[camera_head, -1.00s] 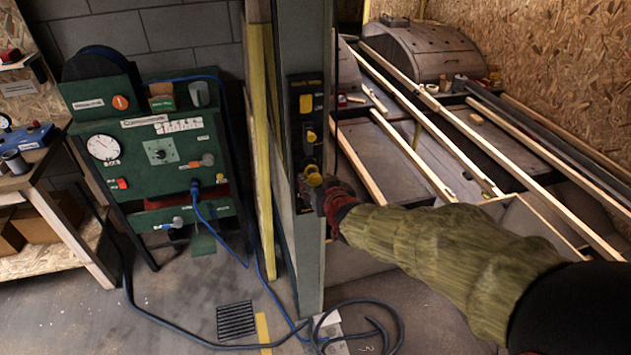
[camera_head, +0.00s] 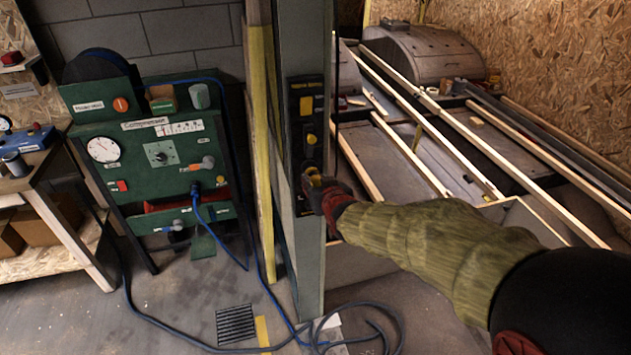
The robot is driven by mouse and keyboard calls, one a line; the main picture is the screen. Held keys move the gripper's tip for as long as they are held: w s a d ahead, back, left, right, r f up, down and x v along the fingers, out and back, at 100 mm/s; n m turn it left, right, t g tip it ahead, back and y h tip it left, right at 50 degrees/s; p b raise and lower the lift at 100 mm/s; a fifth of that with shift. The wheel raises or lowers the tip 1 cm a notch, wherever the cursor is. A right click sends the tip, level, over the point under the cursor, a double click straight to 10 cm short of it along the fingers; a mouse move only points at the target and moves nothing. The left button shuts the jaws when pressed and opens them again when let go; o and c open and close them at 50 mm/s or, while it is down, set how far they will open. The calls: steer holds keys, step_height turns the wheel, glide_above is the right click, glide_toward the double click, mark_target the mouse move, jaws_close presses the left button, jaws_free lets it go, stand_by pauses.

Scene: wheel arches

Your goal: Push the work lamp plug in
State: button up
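A tall grey-green post (camera_head: 309,255) carries a narrow black panel (camera_head: 307,133) with a yellow block (camera_head: 306,105) near its top and a small yellow knob or plug (camera_head: 311,139) in the middle. My gripper (camera_head: 313,180) is at the panel's lower end, at the end of my sleeved arm reaching in from the right. A yellow piece (camera_head: 311,172) shows at its fingertips; I cannot tell whether it is held or only touched. The gripper's red and black body hides part of the panel's lower end. The panel's label is too small to read surely.
A green compressor panel (camera_head: 150,160) with a gauge and a blue hose stands left of the post. Hose coils (camera_head: 365,330) lie on the floor at the post's foot. Long wooden strips (camera_head: 470,135) lie across the frames to the right. A workbench (camera_head: 35,180) is at far left.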

mark_target(314, 175)
jaws_close()
stand_by(0.3)
steer(key=w, duration=0.1)
steer(key=w+a, duration=0.1)
steer(key=w, duration=0.1)
steer(key=shift+w+b, duration=0.1)
steer(key=shift+b, duration=0.2)
steer(key=shift+r, duration=0.15)
steer(key=o, duration=0.7)
jaws_free()
steer(key=shift+w, duration=0.1)
steer(key=shift+o, duration=0.2)
